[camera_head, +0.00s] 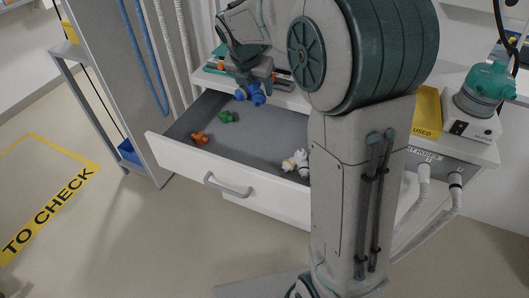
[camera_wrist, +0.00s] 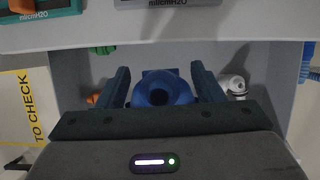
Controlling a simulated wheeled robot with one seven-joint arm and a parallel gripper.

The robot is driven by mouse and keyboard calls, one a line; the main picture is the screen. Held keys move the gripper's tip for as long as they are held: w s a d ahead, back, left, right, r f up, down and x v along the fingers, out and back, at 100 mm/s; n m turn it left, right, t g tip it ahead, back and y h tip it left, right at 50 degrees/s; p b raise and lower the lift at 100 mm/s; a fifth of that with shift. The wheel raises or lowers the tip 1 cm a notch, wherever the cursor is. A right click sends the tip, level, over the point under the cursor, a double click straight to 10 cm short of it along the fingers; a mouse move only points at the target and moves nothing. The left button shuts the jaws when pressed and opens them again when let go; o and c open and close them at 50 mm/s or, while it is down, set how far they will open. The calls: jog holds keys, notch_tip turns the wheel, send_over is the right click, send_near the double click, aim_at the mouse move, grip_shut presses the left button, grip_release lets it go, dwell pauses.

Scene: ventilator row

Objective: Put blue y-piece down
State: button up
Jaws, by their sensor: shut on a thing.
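The blue y-piece (camera_head: 257,94) is in my gripper (camera_head: 250,82), over the back part of an open drawer (camera_head: 262,130). In the wrist view the blue y-piece (camera_wrist: 161,90) sits between the two fingers of my gripper (camera_wrist: 163,88), its round opening facing the camera. The jaws are shut on it. It appears above the drawer floor; the exact gap cannot be told. My arm hides the drawer's right part in the head view.
In the drawer lie an orange piece (camera_head: 200,138), a green piece (camera_head: 228,117) and a white piece (camera_head: 296,162). The drawer's middle floor is clear. A teal humidifier (camera_head: 488,84) stands on the right worktop. A yellow "TO CHECK" area (camera_head: 48,208) marks the floor at left.

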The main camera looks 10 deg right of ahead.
aim_at(264, 97)
jog(key=s+d+f+b, duration=0.2)
jog(key=f+b, duration=0.1)
notch_tip(264, 97, down, 13)
jog(key=b, duration=0.4)
jog(key=shift+d+f, duration=0.1)
jog(key=shift+f, duration=0.15)
jog(key=w+d, duration=0.1)
jog(key=w+d+f+b, duration=0.1)
jog(key=w, duration=0.1)
jog(key=shift+w+d, duration=0.2)
jog(key=shift+f, duration=0.2)
jog(key=o, duration=1.2)
jog(key=shift+c, duration=0.2)
